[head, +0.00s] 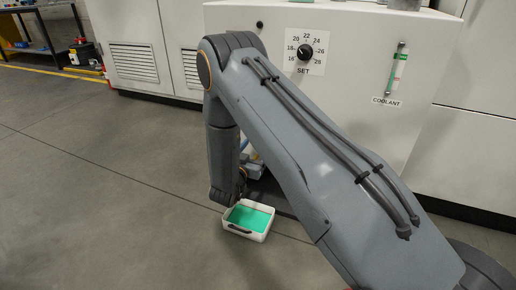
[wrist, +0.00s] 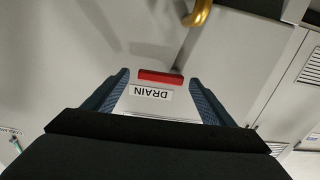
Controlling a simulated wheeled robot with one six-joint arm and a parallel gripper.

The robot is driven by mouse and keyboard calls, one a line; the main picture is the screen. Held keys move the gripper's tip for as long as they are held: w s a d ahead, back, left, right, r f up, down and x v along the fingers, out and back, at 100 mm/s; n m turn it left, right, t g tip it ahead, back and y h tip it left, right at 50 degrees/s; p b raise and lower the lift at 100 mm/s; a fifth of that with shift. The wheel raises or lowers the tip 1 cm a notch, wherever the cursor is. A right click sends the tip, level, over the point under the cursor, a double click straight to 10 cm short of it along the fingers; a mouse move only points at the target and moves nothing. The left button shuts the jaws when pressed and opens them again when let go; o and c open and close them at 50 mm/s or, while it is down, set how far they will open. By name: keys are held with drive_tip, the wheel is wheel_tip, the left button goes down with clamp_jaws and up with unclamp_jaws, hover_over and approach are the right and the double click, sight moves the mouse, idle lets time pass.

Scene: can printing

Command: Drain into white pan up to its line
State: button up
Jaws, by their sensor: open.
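The white pan (head: 255,236) sits on the floor in front of the machine, holding green liquid (head: 249,217). A dark handle shows on its near wall. I cannot make out its line from here. My gripper (wrist: 158,77) is open, with a blue-grey finger on each side in the wrist view. A red bar (wrist: 160,77) shows between the fingertips, apart from both. An upside-down DRAIN label (wrist: 151,93) lies beside it. In the head view my arm hides most of the gripper and the drain.
The white machine (head: 355,110) has a SET dial (head: 305,52) and a COOLANT sight gauge (head: 397,68) with green in it. A brass pipe (wrist: 200,12) shows at the top of the wrist view. White cabinets (head: 140,45) stand behind.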

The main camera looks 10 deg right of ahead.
drive_tip(key=p+v, duration=0.2)
drive_tip(key=v, duration=0.5)
drive_tip(key=shift+s, duration=0.15)
drive_tip(key=shift+a, duration=0.15)
